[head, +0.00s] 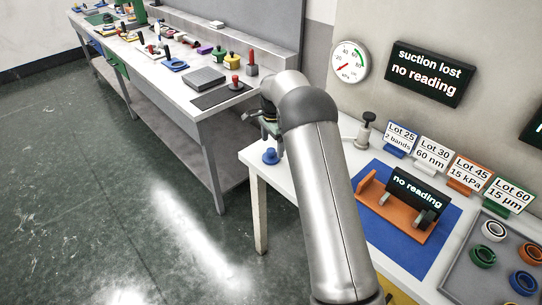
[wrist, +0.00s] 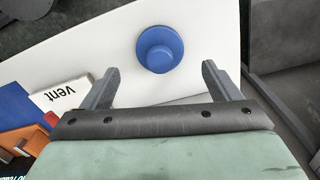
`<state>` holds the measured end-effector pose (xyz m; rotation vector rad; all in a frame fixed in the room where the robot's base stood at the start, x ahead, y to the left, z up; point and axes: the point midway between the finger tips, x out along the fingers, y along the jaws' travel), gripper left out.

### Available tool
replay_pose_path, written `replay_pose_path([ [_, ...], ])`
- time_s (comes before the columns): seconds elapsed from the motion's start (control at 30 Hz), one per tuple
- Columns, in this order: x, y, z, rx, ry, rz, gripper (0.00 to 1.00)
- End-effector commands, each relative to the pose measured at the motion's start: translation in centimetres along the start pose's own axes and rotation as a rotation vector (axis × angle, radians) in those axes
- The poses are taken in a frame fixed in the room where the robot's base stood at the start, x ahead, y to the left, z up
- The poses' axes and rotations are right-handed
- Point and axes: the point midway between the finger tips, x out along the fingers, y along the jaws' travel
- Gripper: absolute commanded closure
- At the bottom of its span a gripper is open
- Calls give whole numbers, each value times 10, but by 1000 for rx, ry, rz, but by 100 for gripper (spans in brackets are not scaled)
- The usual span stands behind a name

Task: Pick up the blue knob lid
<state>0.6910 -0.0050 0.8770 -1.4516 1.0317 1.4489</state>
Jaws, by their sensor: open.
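The blue knob lid (wrist: 160,49) is a round disc with a raised knob on top. It lies on the white table near its corner. In the head view the blue knob lid (head: 270,156) sits at the table's left end, just below my gripper (head: 268,130), which is partly hidden by my arm. In the wrist view my gripper (wrist: 158,84) is open, with its two grey fingers spread. The lid lies beyond the fingertips, roughly centred between them, and nothing is between the fingers.
A white block marked "Vent" (wrist: 62,94) lies left of the fingers. Behind the lid stands a dark-knobbed fitting (head: 363,131). A blue mat (head: 415,255) bears an orange stand (head: 401,228). A grey tray (head: 463,262) holds several rings. A long workbench (head: 215,110) stands beyond a floor gap.

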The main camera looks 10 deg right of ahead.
Motion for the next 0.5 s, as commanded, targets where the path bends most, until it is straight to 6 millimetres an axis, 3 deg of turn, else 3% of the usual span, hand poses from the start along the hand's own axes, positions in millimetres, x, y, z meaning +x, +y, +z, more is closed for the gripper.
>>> replay_pose_path([
  [0.2, 33, 0, 4, 0, -2, 4, 17],
  [0.5, 42, 0, 4, 0, -1, 1, 17],
])
